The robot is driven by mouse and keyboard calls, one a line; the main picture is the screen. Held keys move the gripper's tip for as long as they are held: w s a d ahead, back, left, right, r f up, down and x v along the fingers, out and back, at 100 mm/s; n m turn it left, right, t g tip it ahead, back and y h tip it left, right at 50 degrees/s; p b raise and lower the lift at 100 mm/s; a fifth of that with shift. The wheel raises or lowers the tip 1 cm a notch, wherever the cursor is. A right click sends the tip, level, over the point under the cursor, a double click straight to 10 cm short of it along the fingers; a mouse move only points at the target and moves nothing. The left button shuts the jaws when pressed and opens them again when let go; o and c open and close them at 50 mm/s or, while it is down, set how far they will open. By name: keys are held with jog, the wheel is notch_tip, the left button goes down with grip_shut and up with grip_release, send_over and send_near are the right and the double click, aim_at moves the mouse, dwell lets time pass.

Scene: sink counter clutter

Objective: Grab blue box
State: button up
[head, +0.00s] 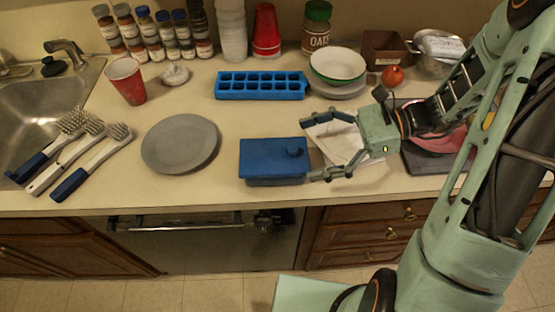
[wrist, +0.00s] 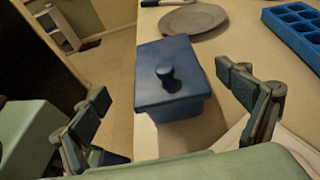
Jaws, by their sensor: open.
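The blue box (head: 270,162) has a lid with a small knob and sits near the counter's front edge. It also shows in the wrist view (wrist: 168,82), ahead of my gripper. My gripper (head: 305,148) is open and comes at the box from the right. One finger is behind the box's right side and the other is near its front right corner. In the wrist view the two fingers (wrist: 165,95) are spread wide, with the box between and just beyond them. Whether a finger touches the box, I cannot tell.
A grey plate (head: 181,143) lies left of the box. A blue ice tray (head: 260,85) lies behind it. White paper or cloth (head: 340,140) lies under my gripper. Brushes (head: 75,150), a red cup (head: 126,81) and a sink (head: 40,105) are at left. The counter's front edge is close.

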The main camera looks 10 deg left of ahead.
aim_at(286, 151)
jog(key=x, duration=0.8)
jog(key=shift+w+a+p, duration=0.1)
jog(key=shift+w+p, duration=0.2)
jog(key=shift+p, duration=0.05)
jog(key=c, duration=1.3)
